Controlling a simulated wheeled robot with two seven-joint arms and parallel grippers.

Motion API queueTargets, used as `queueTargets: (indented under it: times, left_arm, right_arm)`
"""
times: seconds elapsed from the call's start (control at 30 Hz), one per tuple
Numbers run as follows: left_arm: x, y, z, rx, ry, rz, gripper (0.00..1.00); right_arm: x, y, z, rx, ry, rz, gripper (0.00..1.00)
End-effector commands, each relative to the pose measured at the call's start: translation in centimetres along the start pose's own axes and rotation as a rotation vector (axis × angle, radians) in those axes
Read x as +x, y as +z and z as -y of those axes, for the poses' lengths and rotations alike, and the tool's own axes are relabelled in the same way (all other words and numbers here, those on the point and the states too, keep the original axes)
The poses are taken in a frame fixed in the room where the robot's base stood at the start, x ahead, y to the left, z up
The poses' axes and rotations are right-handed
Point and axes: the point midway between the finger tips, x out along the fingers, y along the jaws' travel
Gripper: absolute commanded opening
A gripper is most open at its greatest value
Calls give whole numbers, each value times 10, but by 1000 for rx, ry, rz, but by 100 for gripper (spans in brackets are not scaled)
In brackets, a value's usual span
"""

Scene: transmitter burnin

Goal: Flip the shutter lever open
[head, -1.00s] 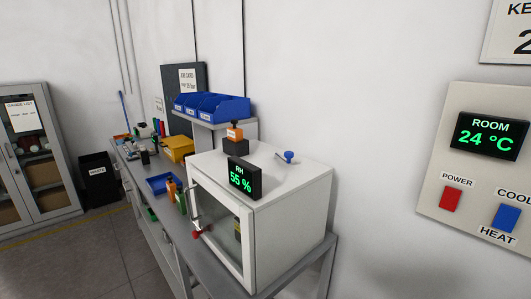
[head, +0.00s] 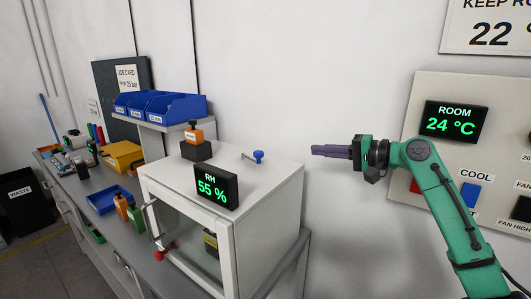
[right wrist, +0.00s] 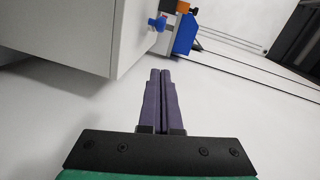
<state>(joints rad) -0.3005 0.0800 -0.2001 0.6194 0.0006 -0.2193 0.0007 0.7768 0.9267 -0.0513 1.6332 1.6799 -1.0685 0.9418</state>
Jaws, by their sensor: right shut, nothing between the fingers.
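The shutter lever, a short metal arm with a blue knob (head: 258,156), lies low on top of the white humidity cabinet (head: 268,215). The blue knob also shows at the top of the right wrist view (right wrist: 157,24). My right gripper (head: 314,151) is shut and empty, its dark purple fingers pointing left. It hangs in the air to the right of the lever, apart from it. In the right wrist view its fingertips (right wrist: 161,72) sit together, with the cabinet (right wrist: 70,35) ahead to the left. My left gripper is not in view.
An RH display (head: 217,187) reading 55 % and a dark block with an orange top (head: 195,148) stand on the cabinet. Blue bins (head: 160,107) are behind. A wall panel with a ROOM display (head: 455,121) reading 24 °C is behind my right arm.

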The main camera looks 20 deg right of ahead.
Motion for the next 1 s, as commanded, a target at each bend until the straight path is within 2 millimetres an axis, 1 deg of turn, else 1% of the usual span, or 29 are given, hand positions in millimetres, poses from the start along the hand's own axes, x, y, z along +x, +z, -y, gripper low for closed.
queueTargets:
  times: [0.27,0.37,0.43,0.57,0.87,0.9,1.0]
  left_arm:
    - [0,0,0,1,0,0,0]
    - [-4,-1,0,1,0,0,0]
    - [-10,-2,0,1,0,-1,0]
    - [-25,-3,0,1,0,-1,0]
    - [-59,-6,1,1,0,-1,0]
    - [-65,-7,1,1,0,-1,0]
    - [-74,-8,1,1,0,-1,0]
  right_arm:
    - [0,1,1,1,-2,3,0]
    - [4,0,3,1,-3,3,0]
    - [11,0,5,1,-3,2,0]
    - [36,0,8,4,-3,4,0]
    - [102,0,8,3,-3,3,0]
    - [107,7,7,0,2,4,0]
    - [118,19,6,0,1,3,0]
